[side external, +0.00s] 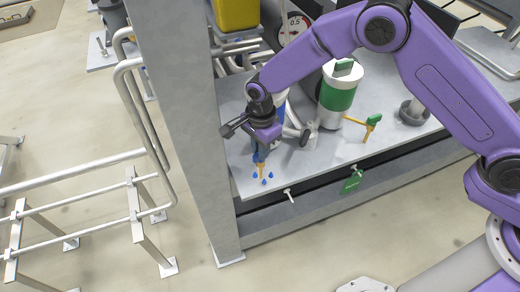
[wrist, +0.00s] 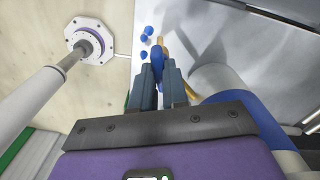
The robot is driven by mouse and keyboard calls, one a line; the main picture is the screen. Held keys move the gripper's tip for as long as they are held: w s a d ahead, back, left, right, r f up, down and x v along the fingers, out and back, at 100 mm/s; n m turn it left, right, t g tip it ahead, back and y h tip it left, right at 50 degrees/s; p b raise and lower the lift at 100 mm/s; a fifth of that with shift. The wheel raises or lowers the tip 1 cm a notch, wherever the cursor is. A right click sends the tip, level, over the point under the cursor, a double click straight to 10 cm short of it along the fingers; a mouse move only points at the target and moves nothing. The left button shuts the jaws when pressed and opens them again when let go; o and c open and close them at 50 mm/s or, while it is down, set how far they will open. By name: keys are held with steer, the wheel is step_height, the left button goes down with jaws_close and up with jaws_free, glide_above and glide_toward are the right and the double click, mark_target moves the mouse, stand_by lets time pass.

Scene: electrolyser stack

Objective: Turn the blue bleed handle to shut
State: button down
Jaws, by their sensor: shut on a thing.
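The blue bleed handle (wrist: 157,58) shows in the wrist view between my gripper's fingertips. My gripper (wrist: 158,72) is shut on it, with a finger on either side. A brass part (wrist: 163,46) shows just beyond the handle. In the side view my gripper (side external: 259,152) points down at the front left of the grey bench, and the brass spout (side external: 261,170) shows below it. Blue drop shapes (side external: 264,181) lie around the spout, and they also show in the wrist view (wrist: 147,31). The fingers hide most of the handle, so its exact angle is hard to tell.
A grey post (side external: 185,120) stands close left of my gripper. A blue-banded white cylinder (wrist: 228,88) is close on the right in the wrist view. A green-banded cylinder (side external: 338,95) and a green-handled valve (side external: 374,121) stand further right. A green tag (side external: 352,181) hangs at the bench edge.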

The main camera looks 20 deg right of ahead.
steer(key=m, duration=0.4)
steer(key=shift+m, duration=0.3)
steer(key=c, duration=1)
jaws_free()
steer(key=shift+d, duration=0.1)
steer(key=shift+w, duration=0.1)
steer(key=shift+r, duration=0.1)
